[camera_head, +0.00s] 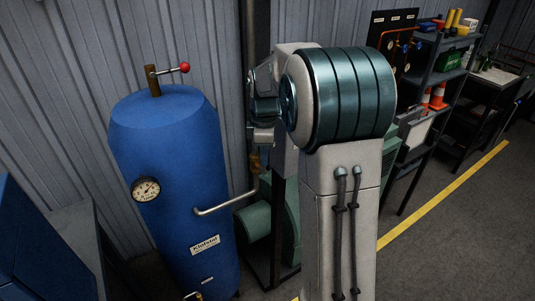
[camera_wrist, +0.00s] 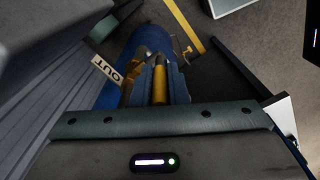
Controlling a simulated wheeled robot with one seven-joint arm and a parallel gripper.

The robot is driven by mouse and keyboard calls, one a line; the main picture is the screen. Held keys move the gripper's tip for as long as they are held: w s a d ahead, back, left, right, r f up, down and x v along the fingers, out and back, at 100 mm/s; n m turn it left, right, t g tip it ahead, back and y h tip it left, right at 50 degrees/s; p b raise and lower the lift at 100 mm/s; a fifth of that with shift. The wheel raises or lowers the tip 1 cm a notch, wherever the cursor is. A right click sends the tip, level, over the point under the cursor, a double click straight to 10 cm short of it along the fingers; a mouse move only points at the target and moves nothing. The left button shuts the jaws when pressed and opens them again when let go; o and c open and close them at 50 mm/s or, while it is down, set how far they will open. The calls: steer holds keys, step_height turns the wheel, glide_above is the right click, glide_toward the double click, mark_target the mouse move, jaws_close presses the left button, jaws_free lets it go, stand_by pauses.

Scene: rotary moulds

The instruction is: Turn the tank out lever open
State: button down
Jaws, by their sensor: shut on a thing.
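In the wrist view my gripper (camera_wrist: 160,68) is shut on a yellow lever (camera_wrist: 160,86), which lies between its fingers. A white tag reading OUT (camera_wrist: 108,72) is just left of the fingers. The blue tank (camera_wrist: 142,42) is behind them. In the head view the blue tank (camera_head: 170,150) stands upright at left, with a pipe (camera_head: 225,203) from its side leading right to a brass fitting (camera_head: 255,162). My arm hides my gripper and the yellow lever there. The lever's exact angle is hard to tell.
A red-knobbed lever (camera_head: 168,70) tops the tank, and a round gauge (camera_head: 145,189) is on its front. A ribbed metal wall (camera_head: 60,80) is close behind. Shelves (camera_head: 440,80) stand at the back right. Grey floor (camera_head: 450,240) at right is clear.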

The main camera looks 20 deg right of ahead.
steer(key=shift+f, duration=0.1)
steer(key=c, duration=1.4)
jaws_free()
steer(key=shift+c, duration=0.2)
step_height(320, 180, up, 14)
steer(key=shift+d+f+b, duration=0.1)
steer(key=shift+d+b, duration=0.05)
steer(key=shift+b, duration=0.9)
steer(key=s+a+f+m+t+b, duration=0.2)
steer(key=s+f+m, duration=0.4)
steer(key=s, duration=0.6)
steer(key=s+a+f+m+t+b, duration=0.1)
steer(key=s+a+f+m+b, duration=0.1)
steer(key=s+a+f+m, duration=0.2)
steer(key=s+f+m, duration=0.3)
steer(key=s+f, duration=0.3)
steer(key=s, duration=0.2)
steer(key=shift+a+m+t, duration=0.3)
steer(key=shift+a+t, duration=0.05)
steer(key=shift+t, duration=0.05)
